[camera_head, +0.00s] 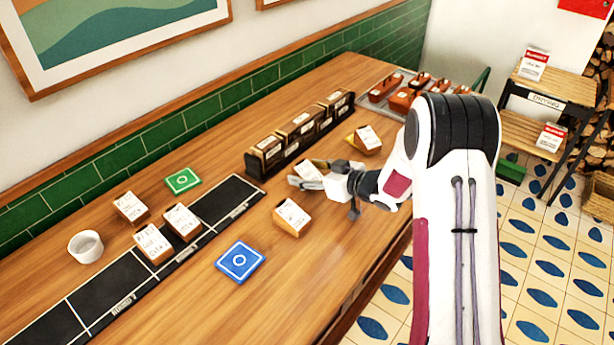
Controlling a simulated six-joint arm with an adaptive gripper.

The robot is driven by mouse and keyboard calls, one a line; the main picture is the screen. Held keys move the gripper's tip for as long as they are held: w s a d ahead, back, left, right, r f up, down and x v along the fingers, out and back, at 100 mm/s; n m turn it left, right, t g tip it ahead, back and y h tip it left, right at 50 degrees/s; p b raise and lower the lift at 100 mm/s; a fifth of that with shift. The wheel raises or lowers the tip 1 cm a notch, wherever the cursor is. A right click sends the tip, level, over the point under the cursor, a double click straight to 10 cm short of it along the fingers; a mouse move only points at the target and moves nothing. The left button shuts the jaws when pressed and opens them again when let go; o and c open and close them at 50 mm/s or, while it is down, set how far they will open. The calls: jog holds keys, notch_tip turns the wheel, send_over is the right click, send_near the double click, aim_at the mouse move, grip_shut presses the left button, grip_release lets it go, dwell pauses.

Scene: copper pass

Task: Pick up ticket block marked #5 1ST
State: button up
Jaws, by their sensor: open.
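Several wooden ticket blocks with white handwritten tickets stand on the counter; the writing is too small to read, so I cannot tell which is marked #5 1ST. One ticket block (311,170) is right at my gripper (324,180), partly hidden by it. My gripper is open; I cannot tell whether it touches that block. Another ticket block (291,218) stands just in front and left of the gripper. A further ticket block (367,139) is behind it. Three ticket blocks, (131,207), (182,221) and (153,243), stand at the left, around the black strip.
The black marked strip (102,288) runs along the counter (330,245). A dark rack (258,177) with ticketed boxes stands behind my gripper. A green tile (183,180), a blue tile (239,261) and a white cup (86,246) are at the left. A tray (373,77) holds brown items.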

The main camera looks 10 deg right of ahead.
aim_at(308, 172)
dwell(0.4)
jog(key=c, duration=1.3)
jog(key=shift+o, duration=0.2)
jog(key=shift+r, duration=0.1)
jog(key=shift+r, duration=4.9)
